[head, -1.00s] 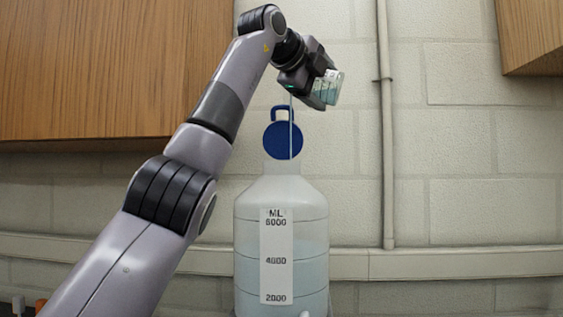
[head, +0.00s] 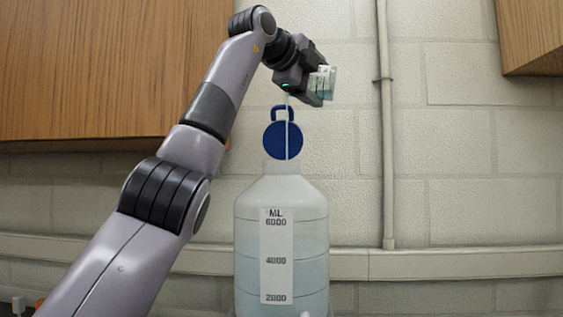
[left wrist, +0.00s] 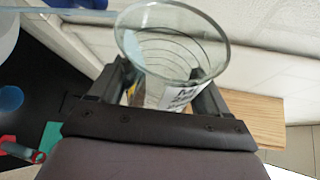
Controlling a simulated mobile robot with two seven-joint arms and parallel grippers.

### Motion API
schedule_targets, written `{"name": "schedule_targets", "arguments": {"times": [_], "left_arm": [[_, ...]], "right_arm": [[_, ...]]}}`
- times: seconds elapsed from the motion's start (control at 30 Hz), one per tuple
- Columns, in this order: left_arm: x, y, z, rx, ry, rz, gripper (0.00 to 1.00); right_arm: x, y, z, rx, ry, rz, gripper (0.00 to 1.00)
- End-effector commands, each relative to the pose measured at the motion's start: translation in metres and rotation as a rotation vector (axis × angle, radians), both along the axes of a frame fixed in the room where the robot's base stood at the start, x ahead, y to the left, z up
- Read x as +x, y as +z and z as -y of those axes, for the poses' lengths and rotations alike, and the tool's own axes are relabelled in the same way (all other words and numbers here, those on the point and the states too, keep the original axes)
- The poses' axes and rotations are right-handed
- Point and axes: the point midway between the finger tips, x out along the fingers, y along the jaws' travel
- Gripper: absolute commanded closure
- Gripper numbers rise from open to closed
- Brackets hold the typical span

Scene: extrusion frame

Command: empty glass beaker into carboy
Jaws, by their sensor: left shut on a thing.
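My left gripper (head: 312,90) is shut on the glass beaker (head: 323,80), high above the carboy. The beaker is clear with printed markings and is tilted; some pale blue liquid shows in it. In the left wrist view the beaker (left wrist: 172,50) sits between the fingers (left wrist: 160,95) with its round rim showing. A thin pale stream (head: 288,135) falls from near the gripper to the carboy's mouth. The carboy (head: 315,215) is a translucent white bottle, upright, with a scale label and pale blue liquid inside. My right gripper is not in view.
A round blue cap (head: 275,140) with a loop handle stands at the carboy's mouth, behind the stream. Wooden cabinets (head: 90,70) hang at upper left and upper right. A vertical pipe (head: 386,150) runs down the block wall. The space right of the carboy is clear.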

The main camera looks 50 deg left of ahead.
Motion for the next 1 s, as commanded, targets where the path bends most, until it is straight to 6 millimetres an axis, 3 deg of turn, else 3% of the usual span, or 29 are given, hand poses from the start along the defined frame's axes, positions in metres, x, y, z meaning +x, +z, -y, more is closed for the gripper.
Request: {"name": "schedule_targets", "arguments": {"times": [1.0], "left_arm": [[-0.0025, 0.0079, -0.0046, -0.108, 0.000, 0.059, 0.56]], "right_arm": [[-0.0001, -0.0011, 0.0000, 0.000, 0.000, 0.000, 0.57]]}}
